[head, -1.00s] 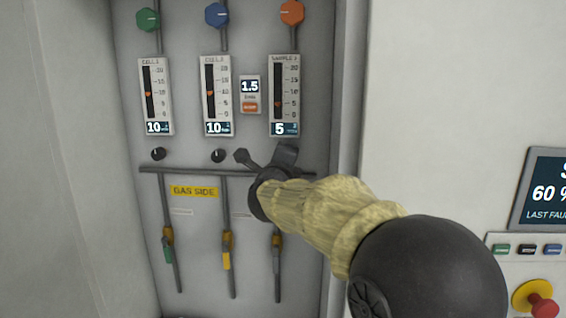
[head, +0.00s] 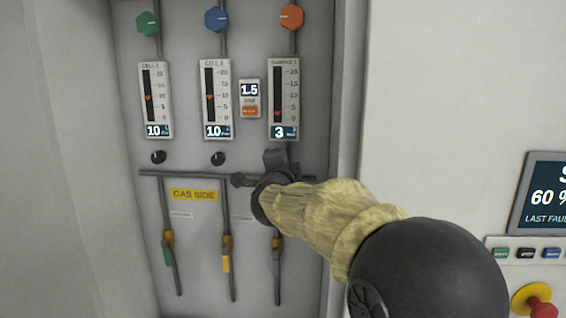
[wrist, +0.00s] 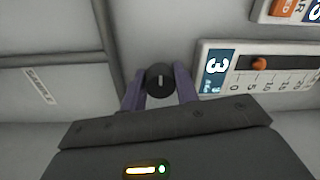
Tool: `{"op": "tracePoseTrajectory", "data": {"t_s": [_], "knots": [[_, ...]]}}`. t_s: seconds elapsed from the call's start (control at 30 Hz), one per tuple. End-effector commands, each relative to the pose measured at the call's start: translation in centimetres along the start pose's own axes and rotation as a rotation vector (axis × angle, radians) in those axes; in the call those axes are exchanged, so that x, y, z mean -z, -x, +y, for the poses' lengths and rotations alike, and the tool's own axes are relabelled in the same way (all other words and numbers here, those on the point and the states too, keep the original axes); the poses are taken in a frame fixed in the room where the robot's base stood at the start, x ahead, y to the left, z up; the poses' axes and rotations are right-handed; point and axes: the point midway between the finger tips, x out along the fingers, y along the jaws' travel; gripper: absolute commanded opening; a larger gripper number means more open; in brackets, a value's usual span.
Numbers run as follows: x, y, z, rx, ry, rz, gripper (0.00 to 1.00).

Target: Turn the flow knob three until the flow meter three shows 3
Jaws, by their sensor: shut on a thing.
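Flow meter three (head: 284,98) is the rightmost of the three meters in the head view, and its display reads 3. It also shows at the right in the wrist view (wrist: 258,70), with its orange marker near the low end of the scale. Flow knob three (wrist: 159,80) is a small black knob with a white line, seen in the wrist view between the two fingers. My gripper (wrist: 160,92) is shut on it. In the head view my gripper (head: 274,162) is just below meter three and hides the knob.
The other two meters (head: 155,100) (head: 216,99) both read 10, with black knobs (head: 158,157) (head: 218,158) below them. A small 1.5 display (head: 249,90) sits left of meter three. A dark horizontal pipe (head: 190,174) runs just under the knobs.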

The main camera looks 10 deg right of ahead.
Motion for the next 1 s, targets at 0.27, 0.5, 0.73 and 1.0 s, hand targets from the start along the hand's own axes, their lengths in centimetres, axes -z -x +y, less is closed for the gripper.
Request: {"op": "tracePoseTrajectory", "data": {"t_s": [0.27, 0.5, 0.73, 1.0], "knots": [[-0.1, 0.0, -0.1, 0.001, -0.001, -0.002, 0.32], [0.0, 0.0, 0.0, 0.0, -0.001, -0.001, 0.51], [0.0, 0.4, 0.0, 0.001, -0.002, -0.001, 0.51], [-0.1, 3.9, 0.2, 0.003, -0.003, -0.002, 0.51]]}}
